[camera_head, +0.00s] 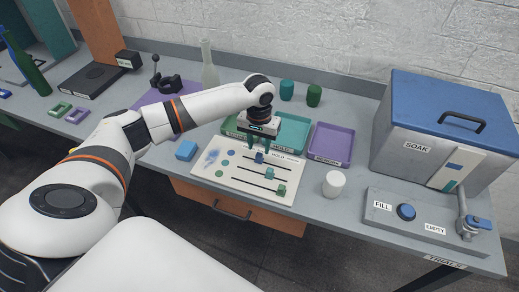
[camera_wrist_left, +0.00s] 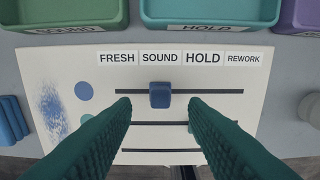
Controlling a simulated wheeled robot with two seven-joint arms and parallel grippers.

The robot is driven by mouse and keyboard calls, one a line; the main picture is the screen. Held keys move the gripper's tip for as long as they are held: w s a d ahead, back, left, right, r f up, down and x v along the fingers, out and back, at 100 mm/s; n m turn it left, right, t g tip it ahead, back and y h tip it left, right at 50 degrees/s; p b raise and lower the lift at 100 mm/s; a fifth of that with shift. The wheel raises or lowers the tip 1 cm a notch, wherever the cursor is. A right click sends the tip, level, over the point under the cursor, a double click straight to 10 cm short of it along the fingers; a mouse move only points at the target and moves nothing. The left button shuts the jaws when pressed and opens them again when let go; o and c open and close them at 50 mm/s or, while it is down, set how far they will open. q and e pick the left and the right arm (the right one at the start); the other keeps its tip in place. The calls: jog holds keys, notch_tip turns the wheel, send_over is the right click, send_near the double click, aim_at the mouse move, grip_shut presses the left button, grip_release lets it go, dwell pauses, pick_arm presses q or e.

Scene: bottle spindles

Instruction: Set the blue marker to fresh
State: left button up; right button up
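The blue marker (camera_head: 259,157) sits on the top slot of a white board (camera_head: 236,178). In the left wrist view the blue marker (camera_wrist_left: 160,95) stands below the SOUND label (camera_wrist_left: 160,57), to the right of the FRESH label (camera_wrist_left: 117,58). The slot (camera_wrist_left: 215,91) runs on to both sides of it. My left gripper (camera_head: 254,143) is over the upper part of the board. In the wrist view its two green fingers (camera_wrist_left: 158,108) are apart, with the blue marker showing between them and nothing gripped. My right gripper is not in view.
Two green markers, one (camera_head: 269,173) and another (camera_head: 281,190), sit on the lower slots. A teal tray (camera_head: 293,134) and a purple tray (camera_head: 331,144) lie behind the board. A blue block (camera_head: 186,150) is left, a white cup (camera_head: 334,184) right.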

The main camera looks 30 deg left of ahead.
aim_at(259, 154)
pick_arm(q)
notch_tip(259, 154, down, 3)
jog(key=shift+f, duration=0.45)
jog(key=c, duration=0.5)
grip_shut()
jog(key=shift+p, duration=0.3)
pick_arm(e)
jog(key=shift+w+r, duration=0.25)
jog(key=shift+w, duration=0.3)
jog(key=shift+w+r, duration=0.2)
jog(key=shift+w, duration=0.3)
